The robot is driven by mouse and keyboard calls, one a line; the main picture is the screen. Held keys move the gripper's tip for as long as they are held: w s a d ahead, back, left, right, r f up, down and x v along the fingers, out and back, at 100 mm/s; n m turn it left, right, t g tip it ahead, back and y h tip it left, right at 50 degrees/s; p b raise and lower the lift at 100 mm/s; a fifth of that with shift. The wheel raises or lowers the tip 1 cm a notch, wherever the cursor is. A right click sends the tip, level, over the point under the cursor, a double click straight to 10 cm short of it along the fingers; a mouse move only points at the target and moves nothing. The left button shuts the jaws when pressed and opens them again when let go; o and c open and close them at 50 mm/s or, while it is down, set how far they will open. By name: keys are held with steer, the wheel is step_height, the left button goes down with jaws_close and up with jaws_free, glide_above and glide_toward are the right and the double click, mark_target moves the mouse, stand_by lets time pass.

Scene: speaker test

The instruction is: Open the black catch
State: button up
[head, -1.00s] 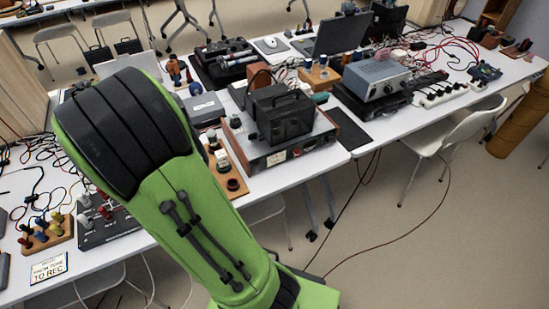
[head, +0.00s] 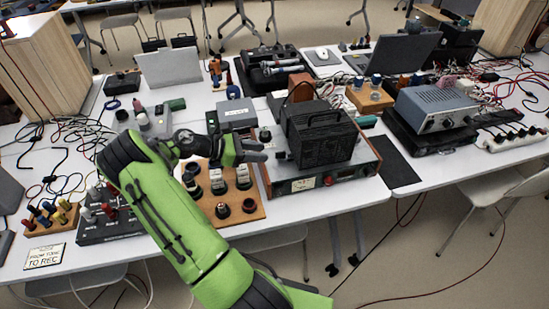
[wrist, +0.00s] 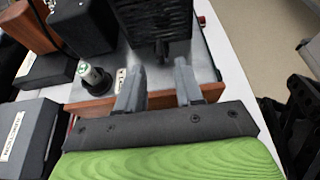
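A black ribbed case (head: 322,138) with a top handle stands on a metal-topped device with wooden sides (head: 350,176). My gripper (head: 262,150) is at the left side of the case, a little apart from it. In the wrist view my gripper (wrist: 160,68) is open, its two grey fingers apart with nothing between them, pointing at the case (wrist: 153,18). A small dark part (wrist: 162,50) sticks down from the case just beyond the fingertips; it may be the black catch, but I cannot tell surely. No catch is clear in the head view.
A wooden board with several meters and knobs (head: 248,210) lies below my gripper. A dark knob (wrist: 95,76) stands left of the fingers on the device. A grey box (wrist: 28,132) is at the left. A grey power supply (head: 436,108) stands to the right.

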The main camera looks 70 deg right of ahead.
mark_target(275, 161)
steer(key=b+x, duration=0.1)
steer(key=x, duration=0.5)
steer(key=shift+a, duration=0.1)
jaws_close()
